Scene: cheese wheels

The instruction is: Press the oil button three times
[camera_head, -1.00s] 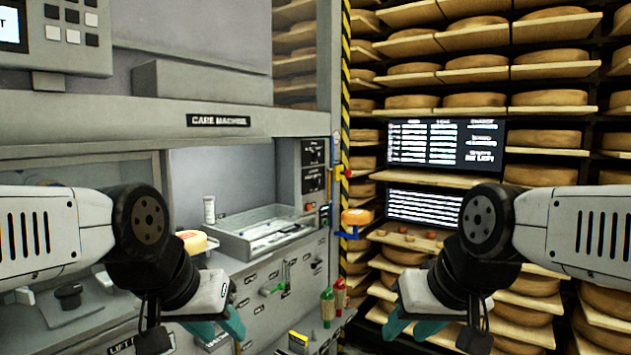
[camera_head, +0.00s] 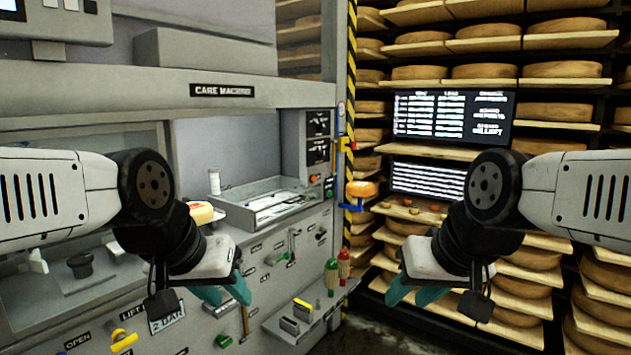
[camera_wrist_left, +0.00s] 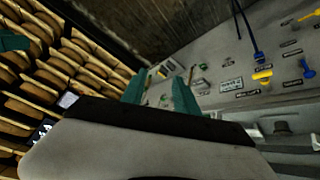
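The grey care machine (camera_head: 222,110) fills the left of the head view. Its front panel (camera_head: 250,262) carries several small levers, knobs and labels. I cannot read any label as oil, so I cannot tell which control is the oil button. A green button (camera_head: 222,341) sits low on the panel. My left gripper (camera_head: 224,292) is open and empty in front of the panel; its two teal fingers stand apart in the left wrist view (camera_wrist_left: 160,92). My right gripper (camera_head: 414,291) appears open and empty, in front of the shelves.
A yellow lever (camera_head: 123,340) sits at the lower left of the panel. Cheese shelves (camera_head: 560,100) and a dark screen (camera_head: 452,118) stand at the right. Dark floor shows between machine and shelves.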

